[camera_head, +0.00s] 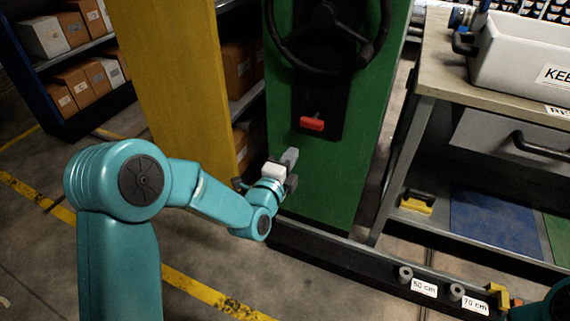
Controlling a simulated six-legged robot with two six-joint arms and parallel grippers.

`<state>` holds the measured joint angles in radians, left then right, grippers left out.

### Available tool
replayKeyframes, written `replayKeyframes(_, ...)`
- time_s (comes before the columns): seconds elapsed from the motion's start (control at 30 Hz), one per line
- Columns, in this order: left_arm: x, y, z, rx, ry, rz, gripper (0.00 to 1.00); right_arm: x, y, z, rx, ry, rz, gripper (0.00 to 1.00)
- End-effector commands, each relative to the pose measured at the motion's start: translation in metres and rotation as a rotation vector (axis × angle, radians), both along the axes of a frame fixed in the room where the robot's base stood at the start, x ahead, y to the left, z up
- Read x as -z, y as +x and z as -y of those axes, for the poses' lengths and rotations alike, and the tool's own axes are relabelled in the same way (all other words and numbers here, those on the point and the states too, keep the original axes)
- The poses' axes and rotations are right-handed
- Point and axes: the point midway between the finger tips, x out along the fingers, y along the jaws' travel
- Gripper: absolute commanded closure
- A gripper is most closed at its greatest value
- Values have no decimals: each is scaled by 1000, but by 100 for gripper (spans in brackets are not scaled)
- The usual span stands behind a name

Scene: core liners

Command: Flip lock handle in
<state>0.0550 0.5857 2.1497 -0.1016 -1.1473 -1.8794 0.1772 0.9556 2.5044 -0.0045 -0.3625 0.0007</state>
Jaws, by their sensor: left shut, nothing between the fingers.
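The lock handle (312,124) is a small red grip on a dark plate, below the black handwheel (328,22) on the green panel (290,100). It points out toward me and a little to the left. My left gripper (291,157) is in front of the green panel, below and slightly left of the red handle. Its fingers are shut and empty, and a gap shows between them and the handle.
A yellow panel (172,75) stands left of the green one, with boxes on shelves behind. A workbench (440,75) with a white bin (520,55) stands on the right. A dark rail (340,255) with distance labels runs along the floor.

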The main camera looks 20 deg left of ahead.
Motion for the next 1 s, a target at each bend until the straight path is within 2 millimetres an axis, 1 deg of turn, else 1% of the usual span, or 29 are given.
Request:
replayKeyframes(0.03,-1,-8,-1,-1,0,-1,100,-1,0,0,-1,0,-1,34)
replayKeyframes(0.1,0,-17,-1,-1,0,-1,100,-2,0,0,-2,0,0,34)
replayKeyframes(0.23,0,-27,-1,-1,1,-1,100,-2,-1,-1,-3,0,-1,34)
replayKeyframes(0.37,0,-30,-1,-1,1,1,100,-2,-1,-1,-3,0,-1,34)
replayKeyframes(0.77,1,-31,-2,-2,0,-1,100,-2,-1,-1,-3,0,-1,34)
replayKeyframes(0.83,11,-32,-3,-5,-1,-20,100,-2,-1,-1,-3,0,-1,34)
replayKeyframes(0.87,20,-32,-3,-5,-2,-38,100,-2,-1,-1,-3,0,-1,34)
replayKeyframes(0.97,72,-44,3,7,-14,-155,100,-2,-1,-1,-3,0,-1,34)
replayKeyframes(1.0,100,-53,7,17,-33,-233,100,-2,-1,-1,-3,0,-1,34)
